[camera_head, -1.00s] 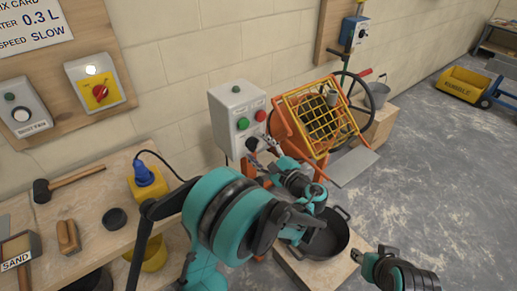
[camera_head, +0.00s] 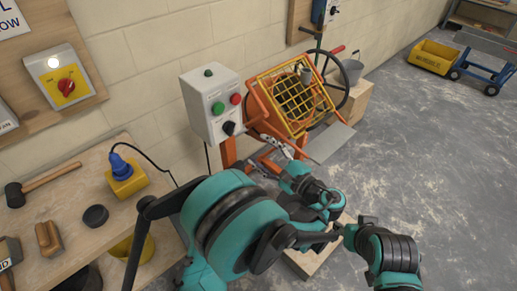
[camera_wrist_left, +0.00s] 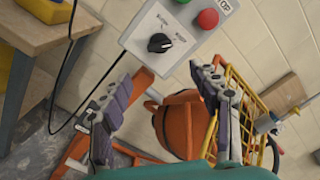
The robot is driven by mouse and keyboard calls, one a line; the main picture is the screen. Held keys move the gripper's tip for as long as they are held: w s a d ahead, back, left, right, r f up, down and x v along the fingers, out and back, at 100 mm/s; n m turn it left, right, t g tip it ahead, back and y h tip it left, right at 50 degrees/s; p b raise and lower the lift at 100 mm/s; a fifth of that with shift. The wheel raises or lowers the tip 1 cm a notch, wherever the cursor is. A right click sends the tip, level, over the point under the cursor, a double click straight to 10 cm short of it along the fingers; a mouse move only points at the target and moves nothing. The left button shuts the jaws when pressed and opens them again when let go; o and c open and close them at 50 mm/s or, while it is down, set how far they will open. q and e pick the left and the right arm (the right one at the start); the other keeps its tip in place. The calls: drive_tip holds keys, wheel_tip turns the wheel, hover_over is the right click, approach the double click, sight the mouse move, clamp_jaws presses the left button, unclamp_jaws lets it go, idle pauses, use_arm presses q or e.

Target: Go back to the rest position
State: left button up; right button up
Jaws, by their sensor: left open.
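My left gripper (camera_head: 276,146) is at the end of the left arm, in front of the orange mixer (camera_head: 290,105) and below right of the grey control box (camera_head: 210,103). In the left wrist view its two fingers (camera_wrist_left: 168,80) are spread, with nothing between them. The box's black knob (camera_wrist_left: 159,43) shows beyond the fingertips, apart from them. My right arm (camera_head: 390,250) is at the lower right; its gripper end lies close to the left arm's links, and its fingers are not clear.
A wooden bench (camera_head: 75,215) at left holds a mallet (camera_head: 45,183), a yellow box with blue plug (camera_head: 126,177) and a black puck (camera_head: 95,216). A pale board (camera_head: 312,262) lies partly behind my arms.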

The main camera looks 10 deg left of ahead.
idle(0.3)
use_arm(q)
drive_tip(key=s+a+f+n+g+h, duration=0.2)
drive_tip(key=s+a+n+g+h, duration=0.3)
drive_tip(key=a, duration=0.7)
drive_tip(key=s+d+f+n+t+h, duration=0.1)
drive_tip(key=s+f+n+h, duration=0.1)
drive_tip(key=s+n+h, duration=0.7)
drive_tip(key=shift+s+d+f+n, duration=0.3)
drive_tip(key=shift+s+f+n, duration=0.1)
drive_tip(key=shift+s, duration=1.8)
